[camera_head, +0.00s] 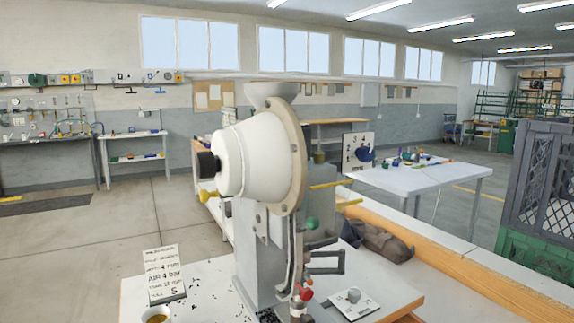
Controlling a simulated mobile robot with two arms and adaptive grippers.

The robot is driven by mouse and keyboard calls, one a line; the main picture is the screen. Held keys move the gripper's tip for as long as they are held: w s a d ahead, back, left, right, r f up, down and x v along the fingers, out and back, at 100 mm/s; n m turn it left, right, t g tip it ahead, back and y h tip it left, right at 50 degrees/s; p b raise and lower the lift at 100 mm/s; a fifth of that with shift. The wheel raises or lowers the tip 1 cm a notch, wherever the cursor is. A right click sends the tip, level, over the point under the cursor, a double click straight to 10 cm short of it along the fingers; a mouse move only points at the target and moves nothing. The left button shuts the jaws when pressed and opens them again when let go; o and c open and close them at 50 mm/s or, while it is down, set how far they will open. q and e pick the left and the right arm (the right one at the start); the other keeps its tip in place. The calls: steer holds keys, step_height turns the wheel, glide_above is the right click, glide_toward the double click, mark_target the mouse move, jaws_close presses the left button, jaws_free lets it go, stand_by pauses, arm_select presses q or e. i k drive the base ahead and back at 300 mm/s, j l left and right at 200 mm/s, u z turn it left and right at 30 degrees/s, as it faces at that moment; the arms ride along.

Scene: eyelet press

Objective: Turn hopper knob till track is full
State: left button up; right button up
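The eyelet press stands on a worktable in the middle of the head view. Its hopper (245,160) is a large cream-white cone on its side, backed by a beige round plate (292,150). A narrow curved metal strip that looks like the track (292,245) runs down the front of the grey press body (254,262). It is too small to tell whether eyelets lie in it. Neither of my grippers shows, and nothing touches the knob.
A lettered card (164,274), a cup (157,316) and many small dark bits lie on the worktable (205,280) left of the press. A white plate (354,303) lies on the right. The space left of the knob is clear.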

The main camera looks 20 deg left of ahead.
mark_target(207, 164)
steer(key=j+z, duration=0.35)
steer(key=j, duration=0.15)
steer(key=j+z, duration=0.4)
steer(key=k+j+z, duration=0.1)
steer(key=j+z, duration=0.25)
steer(key=j, duration=0.2)
